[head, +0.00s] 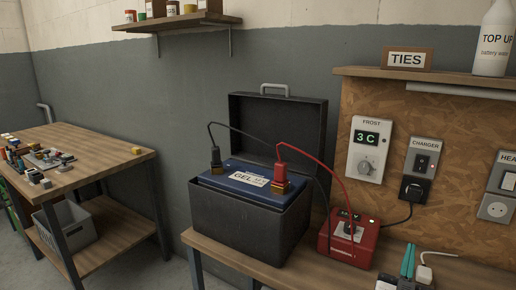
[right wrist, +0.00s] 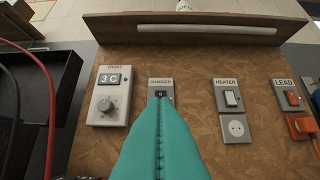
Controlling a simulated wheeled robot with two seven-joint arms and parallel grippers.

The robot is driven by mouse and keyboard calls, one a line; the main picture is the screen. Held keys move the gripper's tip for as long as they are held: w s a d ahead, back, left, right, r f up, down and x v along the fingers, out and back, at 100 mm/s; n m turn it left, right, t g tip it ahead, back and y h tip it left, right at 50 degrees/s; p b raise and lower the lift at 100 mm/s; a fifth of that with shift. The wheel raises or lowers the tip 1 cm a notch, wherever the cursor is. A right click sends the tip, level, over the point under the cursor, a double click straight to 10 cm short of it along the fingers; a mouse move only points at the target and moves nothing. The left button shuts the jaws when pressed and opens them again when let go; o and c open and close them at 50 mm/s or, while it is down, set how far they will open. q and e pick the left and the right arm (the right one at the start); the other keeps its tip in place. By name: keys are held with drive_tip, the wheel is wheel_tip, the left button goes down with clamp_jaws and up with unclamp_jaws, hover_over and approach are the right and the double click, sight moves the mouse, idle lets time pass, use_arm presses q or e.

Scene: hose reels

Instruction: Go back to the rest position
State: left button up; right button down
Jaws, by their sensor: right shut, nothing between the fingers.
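My right gripper (head: 409,248) shows at the bottom of the head view, in front of the bench. Its teal fingers (right wrist: 160,115) are pressed together with nothing between them. In the right wrist view they point at the board, just below the CHARGER switch (right wrist: 160,90), and hide what lies under it. In the head view the CHARGER switch (head: 422,161) is on the board above a black plug (head: 414,189), and the fingertips are apart from it. My left gripper is not in view.
The blue battery (head: 232,185) sits in an open black case (head: 240,223), with black and red clamps on it. The red charger (head: 350,243) stands beside it. A shelf (head: 440,77) overhangs the board. A side table (head: 100,160) is left.

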drive_tip(key=s+a+f+n+g+y, duration=0.4)
drive_tip(key=a+f+y, duration=0.1)
drive_tip(key=f+y, duration=0.25)
drive_tip(key=s+a+f+n+g+y, duration=0.4)
drive_tip(key=a+f+y, duration=0.15)
drive_tip(key=f, duration=0.25)
drive_tip(key=s+a+f+g, duration=0.1)
drive_tip(key=s+f+g, duration=0.3)
drive_tip(key=s, duration=0.7)
drive_tip(key=s+a+f+g, duration=0.2)
drive_tip(key=s+g, duration=0.4)
drive_tip(key=s, duration=0.4)
wheel_tip(320, 180, down, 25)
drive_tip(key=s+g, duration=0.1)
drive_tip(key=s+d+f+g, duration=0.1)
drive_tip(key=s+d+f, duration=0.2)
drive_tip(key=s+f, duration=1.4)
drive_tip(key=shift+s+f+g, duration=0.15)
drive_tip(key=shift+f+g, duration=0.2)
drive_tip(key=shift+g, duration=0.05)
